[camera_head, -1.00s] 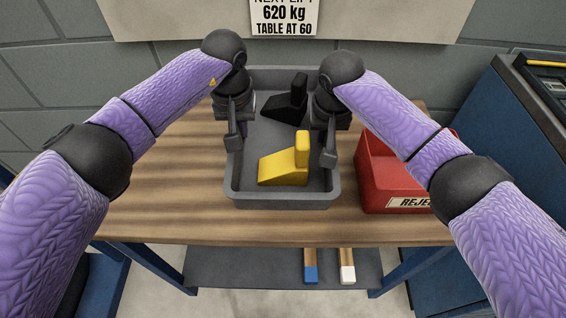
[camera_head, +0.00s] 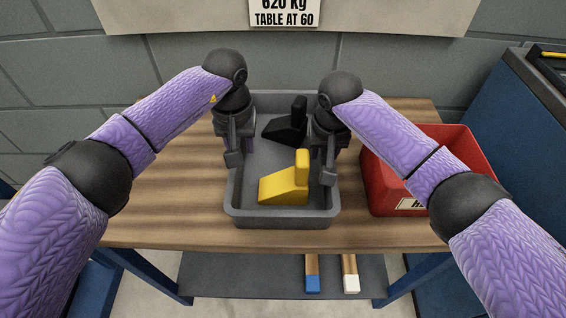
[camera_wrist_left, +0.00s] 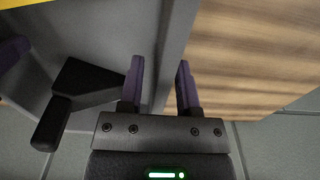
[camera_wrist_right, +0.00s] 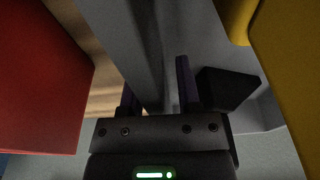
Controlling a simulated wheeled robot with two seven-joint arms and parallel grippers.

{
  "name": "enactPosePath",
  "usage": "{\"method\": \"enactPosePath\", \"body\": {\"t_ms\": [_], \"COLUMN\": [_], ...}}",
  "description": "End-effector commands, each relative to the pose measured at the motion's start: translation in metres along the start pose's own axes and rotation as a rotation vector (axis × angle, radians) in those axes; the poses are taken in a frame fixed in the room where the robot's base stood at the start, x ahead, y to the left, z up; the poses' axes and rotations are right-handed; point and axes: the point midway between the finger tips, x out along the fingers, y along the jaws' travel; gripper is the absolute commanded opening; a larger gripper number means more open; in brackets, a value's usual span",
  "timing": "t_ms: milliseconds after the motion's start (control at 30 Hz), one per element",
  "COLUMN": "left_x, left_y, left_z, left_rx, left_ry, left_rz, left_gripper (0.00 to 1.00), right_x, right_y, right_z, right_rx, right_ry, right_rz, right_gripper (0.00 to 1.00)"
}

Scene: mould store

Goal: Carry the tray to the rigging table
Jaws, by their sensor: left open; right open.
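The grey tray (camera_head: 283,219) appears to rest on a wooden-topped table (camera_head: 160,205). It holds a yellow stepped block (camera_head: 284,189) near its front and a black block (camera_head: 287,127) further back. My left gripper (camera_head: 238,152) is open at the tray's left wall. In the left wrist view the wall (camera_wrist_left: 172,45) runs between its fingers (camera_wrist_left: 159,88). My right gripper (camera_head: 325,160) is open at the right wall. In the right wrist view the wall (camera_wrist_right: 140,40) passes between its fingers (camera_wrist_right: 158,90). Whether any finger touches the wall is unclear.
A red bin (camera_head: 384,190) stands on the table just right of the tray, partly behind my right arm. A blue cabinet (camera_head: 535,120) is at the far right. Two small bars, blue-ended (camera_head: 312,282) and white-ended (camera_head: 351,282), lie on the lower shelf. Table left of the tray is clear.

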Motion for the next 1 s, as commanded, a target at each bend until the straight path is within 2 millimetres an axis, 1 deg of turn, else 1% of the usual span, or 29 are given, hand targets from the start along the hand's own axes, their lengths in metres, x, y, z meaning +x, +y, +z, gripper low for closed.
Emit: {"method": "enactPosePath", "body": {"t_ms": [67,200,333,433,500,567,667,800,900,1000], "left_x": [-0.015,-0.056,-0.089,-0.105,-0.112,-0.115,-0.116,-0.115,-0.115,-0.115], "left_y": [0.0,-0.001,0.0,0.0,0.0,0.0,0.0,0.0,0.0,0.0], "left_z": [-0.001,-0.001,-0.001,-0.001,-0.001,-0.001,0.0,0.0,0.0,-0.001], "left_rx": [0.001,0.001,0.001,0.0,0.0,0.0,0.0,0.0,0.0,0.0], "left_ry": [0.004,0.006,0.004,0.002,0.002,0.0,-0.001,-0.001,-0.001,0.0], "left_rz": [0.001,0.0,-0.001,-0.001,-0.001,-0.001,-0.001,-0.001,-0.001,-0.001], "left_gripper": [0.42,0.42,0.42,0.42,0.42,0.42,0.42,0.42,0.42,0.42], "right_x": [0.0,0.0,0.0,0.0,0.0,-0.005,-0.024,-0.065,-0.091,-0.109], "right_y": [0.0,0.0,0.0,0.0,0.0,-0.001,-0.001,0.0,-0.001,0.0], "right_z": [0.0,0.0,0.0,0.0,0.0,0.0,-0.001,-0.001,-0.001,-0.001], "right_rx": [0.0,0.0,0.0,0.0,0.0,-0.001,-0.002,-0.002,-0.003,-0.001], "right_ry": [0.0,0.0,0.0,0.0,0.0,0.001,0.004,0.005,0.004,0.002], "right_rz": [0.0,0.0,0.0,0.0,-0.001,-0.001,-0.003,-0.002,-0.002,-0.001], "right_gripper": [0.42,0.42,0.42,0.42,0.42,0.42,0.42,0.42,0.42,0.42]}}
